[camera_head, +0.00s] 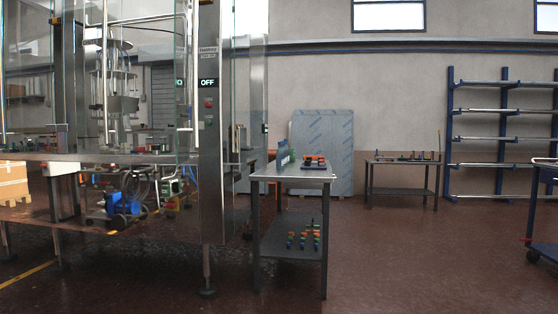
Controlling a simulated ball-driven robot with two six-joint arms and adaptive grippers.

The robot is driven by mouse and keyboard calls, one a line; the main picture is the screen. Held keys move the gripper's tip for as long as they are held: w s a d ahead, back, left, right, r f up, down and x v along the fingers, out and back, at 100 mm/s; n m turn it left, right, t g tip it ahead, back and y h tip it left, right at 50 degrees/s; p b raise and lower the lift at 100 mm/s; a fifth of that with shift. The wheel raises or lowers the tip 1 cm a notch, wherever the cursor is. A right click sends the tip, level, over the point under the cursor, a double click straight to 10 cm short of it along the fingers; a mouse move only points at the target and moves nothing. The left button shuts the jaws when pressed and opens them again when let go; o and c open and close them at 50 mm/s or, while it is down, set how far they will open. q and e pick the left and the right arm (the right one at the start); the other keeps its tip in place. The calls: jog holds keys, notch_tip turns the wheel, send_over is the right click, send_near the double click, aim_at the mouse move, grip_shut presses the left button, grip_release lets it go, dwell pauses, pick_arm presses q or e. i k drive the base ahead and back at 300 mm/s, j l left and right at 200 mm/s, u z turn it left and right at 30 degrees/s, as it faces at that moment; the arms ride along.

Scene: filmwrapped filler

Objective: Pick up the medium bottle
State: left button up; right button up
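I cannot make out a medium bottle in the head view. Small coloured items, orange, red and dark, stand on top of a narrow grey metal table (264,175) in the middle; they are too small to tell apart. More small green, orange and blue items (304,237) stand on its lower shelf, also too small to identify. Neither of my grippers is in the view.
A large glass-walled filling machine with a steel post (209,120) fills the left side. A low dark table (402,163) stands by the back wall, with a blue rack (505,138) to its right. A cart (543,207) is at the right edge. The red-brown floor (420,260) at front right is clear.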

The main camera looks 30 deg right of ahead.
aim_at(280, 153)
jog(key=i+l+z, duration=0.35)
jog(key=i, duration=0.35)
jog(key=i+z, duration=0.4)
jog(key=i, duration=0.3)
